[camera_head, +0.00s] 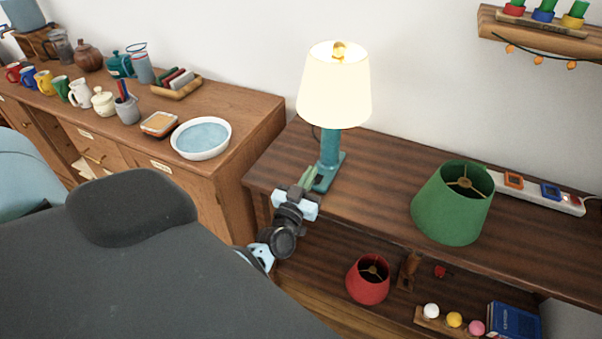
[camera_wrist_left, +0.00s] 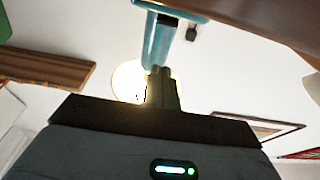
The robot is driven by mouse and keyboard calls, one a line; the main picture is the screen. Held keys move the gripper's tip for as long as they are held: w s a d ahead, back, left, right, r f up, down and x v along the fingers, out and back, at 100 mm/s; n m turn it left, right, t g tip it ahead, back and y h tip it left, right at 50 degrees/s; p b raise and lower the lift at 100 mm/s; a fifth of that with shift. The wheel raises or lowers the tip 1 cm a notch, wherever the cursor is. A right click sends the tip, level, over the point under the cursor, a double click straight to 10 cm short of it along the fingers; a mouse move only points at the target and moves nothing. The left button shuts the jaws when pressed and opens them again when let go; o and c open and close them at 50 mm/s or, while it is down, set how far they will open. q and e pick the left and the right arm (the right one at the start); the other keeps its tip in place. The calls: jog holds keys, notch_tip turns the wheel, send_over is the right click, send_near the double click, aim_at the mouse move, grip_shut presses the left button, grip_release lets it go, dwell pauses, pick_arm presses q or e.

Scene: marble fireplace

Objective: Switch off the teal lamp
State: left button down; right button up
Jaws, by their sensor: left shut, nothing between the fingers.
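The teal lamp (camera_head: 330,148) stands upright near the left end of the dark wooden shelf unit. Its cream shade (camera_head: 335,95) glows and the bulb is bright, so the lamp is lit. My left gripper (camera_head: 308,177) is shut and empty, just left of the lamp's base, with its fingertips close to it. I cannot tell whether they touch the base. In the left wrist view the shut fingers (camera_wrist_left: 161,74) point at the teal stem (camera_wrist_left: 158,40), and the glowing shade (camera_wrist_left: 126,78) is partly hidden behind them. My right gripper is out of view.
A green lampshade (camera_head: 450,205) and a power strip (camera_head: 535,192) are to the right on the same top. A red lampshade (camera_head: 367,283) sits on the shelf below. A wooden sideboard (camera_head: 262,125) with mugs and a white-rimmed basin (camera_head: 228,139) is at left.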

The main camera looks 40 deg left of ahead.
aim_at(318, 178)
pick_arm(q)
jog(key=shift+x, duration=0.95)
jog(key=f, duration=0.1)
jog(key=f+b, duration=0.1)
jog(key=f, duration=0.1)
jog(key=shift+s+f, duration=0.1)
jog(key=shift+s, duration=0.2)
jog(key=shift+s+d+f, duration=0.1)
jog(key=shift+s+f, duration=0.05)
jog(key=shift+f, duration=0.35)
